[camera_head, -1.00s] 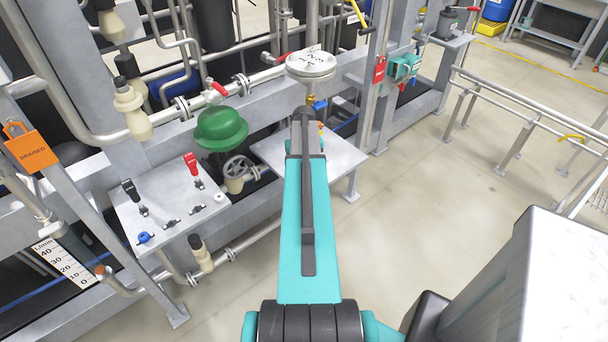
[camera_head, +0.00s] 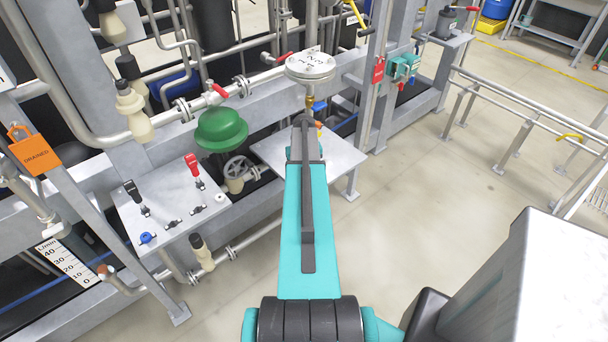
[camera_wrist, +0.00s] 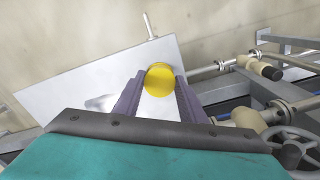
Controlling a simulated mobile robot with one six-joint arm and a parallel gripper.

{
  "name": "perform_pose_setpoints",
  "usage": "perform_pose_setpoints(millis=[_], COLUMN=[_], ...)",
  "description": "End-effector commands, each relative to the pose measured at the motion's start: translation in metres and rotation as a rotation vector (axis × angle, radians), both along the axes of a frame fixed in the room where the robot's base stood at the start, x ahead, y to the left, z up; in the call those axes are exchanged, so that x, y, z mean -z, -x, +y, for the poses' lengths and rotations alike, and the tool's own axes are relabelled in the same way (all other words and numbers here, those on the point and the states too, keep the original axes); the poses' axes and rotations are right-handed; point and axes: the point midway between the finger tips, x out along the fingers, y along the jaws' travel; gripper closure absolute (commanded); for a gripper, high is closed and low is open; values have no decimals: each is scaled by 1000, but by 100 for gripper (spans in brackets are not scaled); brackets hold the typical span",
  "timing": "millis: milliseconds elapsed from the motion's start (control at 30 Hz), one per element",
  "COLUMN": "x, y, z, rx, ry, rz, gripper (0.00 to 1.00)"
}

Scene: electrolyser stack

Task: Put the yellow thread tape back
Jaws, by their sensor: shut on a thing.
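The yellow thread tape (camera_wrist: 159,77), a round yellow disc, sits between the fingertips of my gripper (camera_wrist: 159,84) in the wrist view. The two purple-grey fingers are shut on its sides. Behind it in that view lies a flat grey metal plate (camera_wrist: 65,95). I cannot tell how far the tape is above the plate. In the head view the same plate (camera_head: 345,162) stands beside the pipe frame, and my arm hides the gripper and the tape.
A round white-faced gauge (camera_head: 310,64) stands just beyond my arm. A green domed valve (camera_head: 221,129) and a panel with red and black levers (camera_head: 165,220) are to the left. A railing (camera_head: 530,115) runs at the right. The floor between is clear.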

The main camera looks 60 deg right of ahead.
Motion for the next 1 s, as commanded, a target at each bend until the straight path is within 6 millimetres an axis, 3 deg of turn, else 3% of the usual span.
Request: perform_pose_setpoints(millis=[467,500,567,1000], x=[6,5,5,2], y=[0,0,0,0], z=[0,0,0,0], rx=[0,0,0,0], ry=[0,0,0,0], rz=[0,0,0,0], gripper=[79,56,46,44])
